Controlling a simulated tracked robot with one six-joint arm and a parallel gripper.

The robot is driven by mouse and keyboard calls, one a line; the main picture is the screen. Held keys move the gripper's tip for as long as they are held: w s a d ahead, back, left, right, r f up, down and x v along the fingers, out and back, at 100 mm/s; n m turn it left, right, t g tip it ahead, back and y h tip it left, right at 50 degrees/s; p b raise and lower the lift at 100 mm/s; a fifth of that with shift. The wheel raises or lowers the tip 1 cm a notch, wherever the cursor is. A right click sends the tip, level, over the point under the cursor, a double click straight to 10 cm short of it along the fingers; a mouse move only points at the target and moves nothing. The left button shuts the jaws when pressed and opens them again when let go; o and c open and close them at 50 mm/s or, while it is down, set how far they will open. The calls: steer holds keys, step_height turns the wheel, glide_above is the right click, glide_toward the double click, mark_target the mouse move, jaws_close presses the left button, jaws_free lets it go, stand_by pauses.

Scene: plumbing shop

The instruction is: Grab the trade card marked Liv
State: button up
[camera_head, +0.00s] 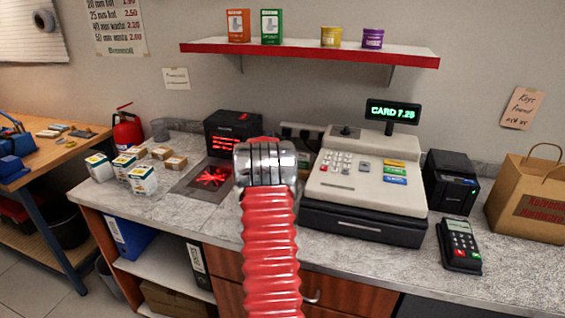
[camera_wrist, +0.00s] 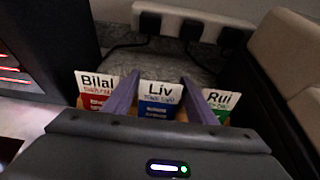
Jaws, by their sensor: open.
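In the wrist view three trade cards stand side by side. The card marked Liv (camera_wrist: 161,98), white with a blue band, is in the middle. The card marked Bilal (camera_wrist: 97,88), with a red band, is on the left, and the card marked Rui (camera_wrist: 220,104), with a green band, is on the right. My gripper (camera_wrist: 158,85) is open, its two purple fingers on either side of the Liv card, with nothing visibly gripped. The cards' lower parts are hidden by my gripper body. In the head view my red arm hides the cards.
A black box with red lights (camera_head: 233,133) stands to the left, and the cash register (camera_head: 368,180) stands close on the right. A power strip (camera_wrist: 190,24) with cables lies behind the cards. A red shelf (camera_head: 310,52) hangs above the counter.

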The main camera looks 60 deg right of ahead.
steer(key=shift+w+d+f, duration=0.1)
steer(key=shift+d+f, duration=0.6)
steer(key=shift+d, duration=0.05)
steer(key=shift+f, duration=0.2)
steer(key=shift+c, duration=0.4)
steer(key=c, duration=0.7)
steer(key=shift+c, duration=0.2)
step_height(320, 180, up, 11)
steer(key=shift+d+f, duration=0.1)
steer(key=shift+c, duration=0.9)
